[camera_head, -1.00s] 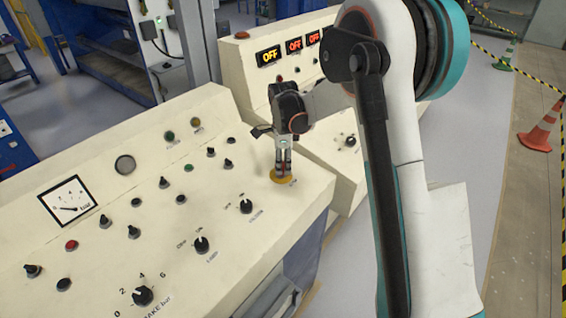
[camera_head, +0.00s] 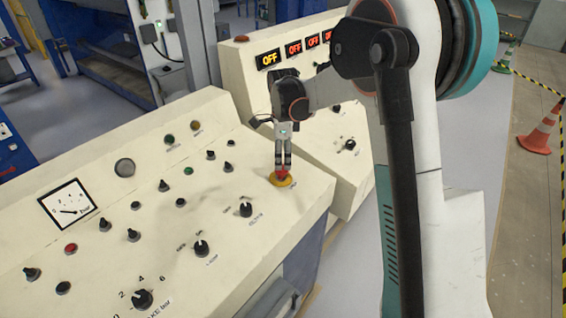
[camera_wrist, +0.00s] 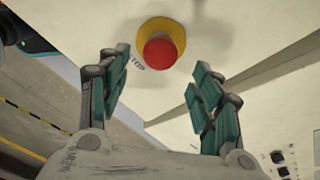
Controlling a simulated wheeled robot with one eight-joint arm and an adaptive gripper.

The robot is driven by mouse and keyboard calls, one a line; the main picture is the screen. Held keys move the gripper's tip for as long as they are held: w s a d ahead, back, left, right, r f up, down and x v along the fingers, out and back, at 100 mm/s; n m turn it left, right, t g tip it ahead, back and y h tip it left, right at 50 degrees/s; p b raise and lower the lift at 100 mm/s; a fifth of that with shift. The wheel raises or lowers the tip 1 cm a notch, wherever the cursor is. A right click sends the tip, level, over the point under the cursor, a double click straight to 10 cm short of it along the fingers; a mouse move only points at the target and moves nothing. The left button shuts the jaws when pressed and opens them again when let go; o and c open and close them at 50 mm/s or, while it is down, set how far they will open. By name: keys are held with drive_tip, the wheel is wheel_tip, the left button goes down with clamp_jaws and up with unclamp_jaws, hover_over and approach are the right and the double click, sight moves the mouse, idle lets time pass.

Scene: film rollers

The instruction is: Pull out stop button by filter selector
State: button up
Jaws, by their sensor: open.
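The stop button has a red cap (camera_head: 281,173) in a yellow collar (camera_head: 284,182), at the right end of the cream control panel. In the wrist view the red cap (camera_wrist: 160,53) stands in its yellow collar (camera_wrist: 162,30), beside dark lettering on the panel. My gripper (camera_head: 283,163) points down just above the cap. In the wrist view my gripper (camera_wrist: 157,68) is open and empty, its fingers left and right of the cap with space at both sides. A black selector knob (camera_head: 246,209) is the one nearest the button; its label is too small to read.
Several knobs and lamps cover the panel (camera_head: 110,150) to the left, with a gauge (camera_head: 67,204) and a large black knob (camera_head: 143,299). A second console with lit OFF displays (camera_head: 269,59) stands behind. A traffic cone (camera_head: 540,133) is far right.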

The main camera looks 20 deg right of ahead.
sight(283, 170)
wheel_tip(283, 170, up, 8)
drive_tip(key=shift+s+f, duration=0.15)
drive_tip(key=shift+s, duration=0.1)
drive_tip(key=s+r+n+t, duration=0.1)
drive_tip(key=s+r+n, duration=0.35)
drive_tip(key=s, duration=0.35)
drive_tip(key=s+r+n+t, duration=0.2)
drive_tip(key=s+r+n, duration=0.25)
drive_tip(key=s, duration=0.35)
drive_tip(key=s+f+n+t, duration=0.3)
drive_tip(key=s+n, duration=0.9)
drive_tip(key=s, duration=0.4)
drive_tip(key=shift+s+a+f, duration=0.2)
drive_tip(key=shift+s+f, duration=0.1)
drive_tip(key=shift+f, duration=0.4)
